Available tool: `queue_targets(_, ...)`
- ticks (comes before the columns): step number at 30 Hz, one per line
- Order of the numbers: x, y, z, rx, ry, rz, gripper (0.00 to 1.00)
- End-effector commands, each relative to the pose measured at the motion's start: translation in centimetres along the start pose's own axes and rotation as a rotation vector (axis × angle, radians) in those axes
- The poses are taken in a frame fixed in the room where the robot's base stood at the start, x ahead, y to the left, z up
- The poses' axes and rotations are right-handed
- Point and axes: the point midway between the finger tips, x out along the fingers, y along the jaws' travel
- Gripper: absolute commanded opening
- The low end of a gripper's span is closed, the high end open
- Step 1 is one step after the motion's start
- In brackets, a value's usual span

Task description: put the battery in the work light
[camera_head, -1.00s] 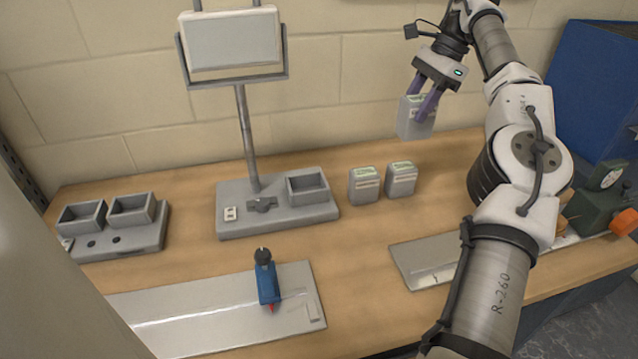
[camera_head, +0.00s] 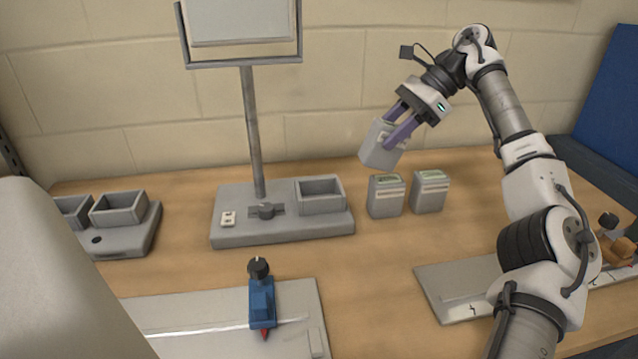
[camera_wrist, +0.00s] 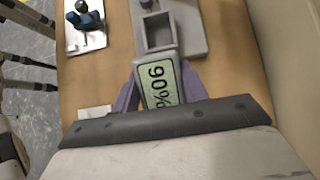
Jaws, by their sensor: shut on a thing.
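My gripper (camera_head: 396,127) has purple fingers shut on a grey battery (camera_head: 379,146), held tilted in the air above the table, right of the work light. In the wrist view the battery (camera_wrist: 160,88) shows a green label reading 90%. The work light has a lamp panel (camera_head: 240,20) on a pole and a grey base (camera_head: 283,229). The socket also shows in the wrist view (camera_wrist: 158,32), just beyond the held battery.
Two more grey batteries (camera_head: 386,196) (camera_head: 430,191) stand on the table right of the base, below the held one. A grey two-bay unit (camera_head: 130,241) is at the left. A blue tool (camera_head: 262,297) lies on a front metal plate (camera_head: 195,326). A brick wall stands behind.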

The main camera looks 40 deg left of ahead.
Motion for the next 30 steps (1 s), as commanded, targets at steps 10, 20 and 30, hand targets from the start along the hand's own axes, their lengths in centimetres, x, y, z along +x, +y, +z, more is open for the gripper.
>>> queue_targets(10, 6.1, 0.1, 6.9, -0.003, 0.003, 0.003, 0.07)
queue_targets(20, 10.7, 0.0, 5.0, 0.002, 0.001, 0.0, 0.07)
queue_targets(30, 12.3, 0.0, 6.6, -0.005, 0.248, 0.002, 0.07)
